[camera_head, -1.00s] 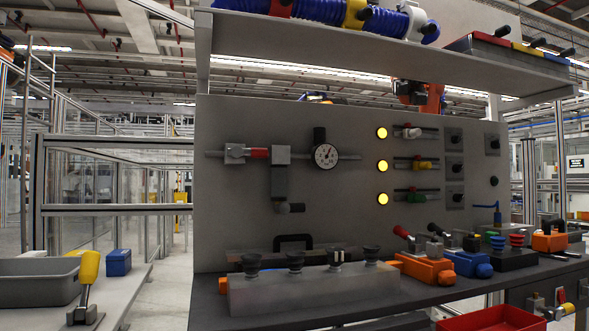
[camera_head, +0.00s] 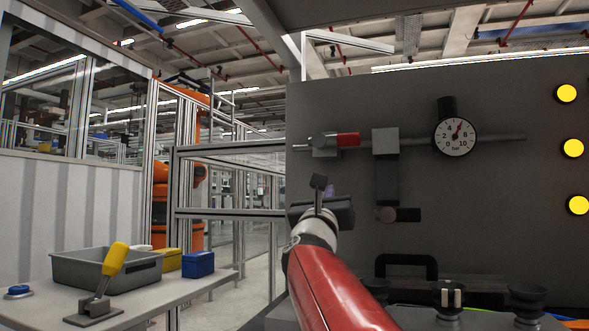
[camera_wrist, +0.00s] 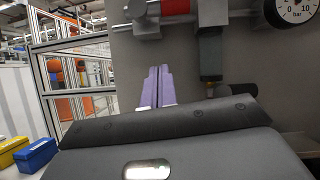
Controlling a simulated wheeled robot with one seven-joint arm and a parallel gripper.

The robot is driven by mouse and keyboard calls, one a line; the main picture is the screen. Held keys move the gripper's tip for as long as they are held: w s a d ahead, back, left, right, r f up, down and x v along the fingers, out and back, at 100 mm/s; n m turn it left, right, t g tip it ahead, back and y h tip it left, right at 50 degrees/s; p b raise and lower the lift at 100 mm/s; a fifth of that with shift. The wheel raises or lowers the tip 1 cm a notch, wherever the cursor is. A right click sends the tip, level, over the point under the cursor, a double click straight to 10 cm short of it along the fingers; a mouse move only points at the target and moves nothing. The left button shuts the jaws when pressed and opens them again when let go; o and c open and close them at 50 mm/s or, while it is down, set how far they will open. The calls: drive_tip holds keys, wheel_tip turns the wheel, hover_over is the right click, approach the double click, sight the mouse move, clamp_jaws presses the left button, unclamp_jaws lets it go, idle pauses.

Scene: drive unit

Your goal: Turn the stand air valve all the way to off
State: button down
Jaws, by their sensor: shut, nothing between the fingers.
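The air valve (camera_head: 325,145) sits on the horizontal pipe at the upper left of the grey panel. It has a grey body and a red handle (camera_head: 347,139) that lies along the pipe, pointing right. In the wrist view the valve body (camera_wrist: 143,14) and red handle (camera_wrist: 175,5) show at the top edge, partly cut off. My gripper (camera_head: 328,190) is below the valve and apart from it, in front of the panel's left edge. Its purple fingers (camera_wrist: 157,87) are together, empty, and point up toward the valve in the wrist view.
Right of the valve are a regulator (camera_head: 386,165) with a hanging dark body and a round pressure gauge (camera_head: 454,137). A black handle (camera_head: 405,266) stands below.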

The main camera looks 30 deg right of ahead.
sight(334, 141)
drive_tip(key=w+d+r+m+g+h+p, duration=0.1)
drive_tip(key=w+d+r+m+p, duration=0.1)
drive_tip(key=w+d+r+p, duration=0.3)
drive_tip(key=d+r+p, duration=0.2)
drive_tip(key=d+r, duration=0.2)
drive_tip(key=shift+w+r+m+h, duration=0.2)
drive_tip(key=shift+r+m+h, duration=0.15)
drive_tip(key=shift+m+h, duration=0.05)
